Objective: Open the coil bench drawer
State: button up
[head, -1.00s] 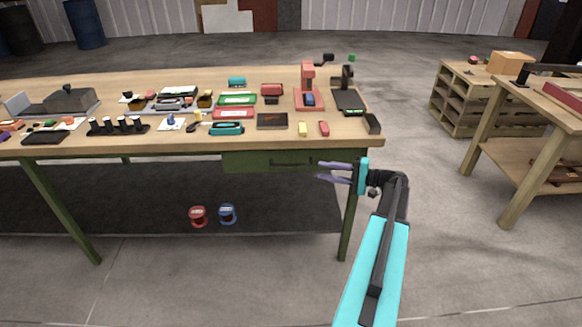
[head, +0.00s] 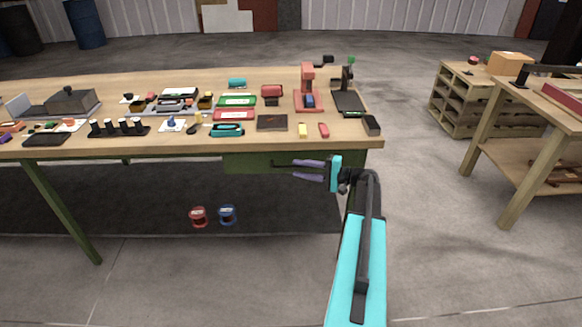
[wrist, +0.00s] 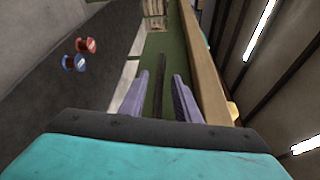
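The coil bench drawer (head: 240,161) is a green front under the right part of the bench top and appears shut. Its dark bar handle (head: 280,163) partly shows to the left of my fingers. My gripper (head: 294,169) is open, in front of the right part of the drawer, with its purple fingers pointing left. In the wrist view, my gripper (wrist: 160,75) has a clear gap between its fingers. The dark handle bar (wrist: 158,72) lines up with that gap, against the green drawer front (wrist: 153,45). I cannot tell whether either finger touches it.
The wooden bench top (head: 330,143) overhangs just above my gripper and holds several parts and tools. A red spool (head: 198,217) and a blue spool (head: 228,214) are below the bench. Another wooden table (head: 545,115) stands at the right. Open floor lies between them.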

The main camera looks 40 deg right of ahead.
aim_at(291, 167)
jog(key=shift+x, duration=2.15)
jog(key=shift+c, duration=0.4)
grip_shut()
jog(key=shift+s, duration=0.1)
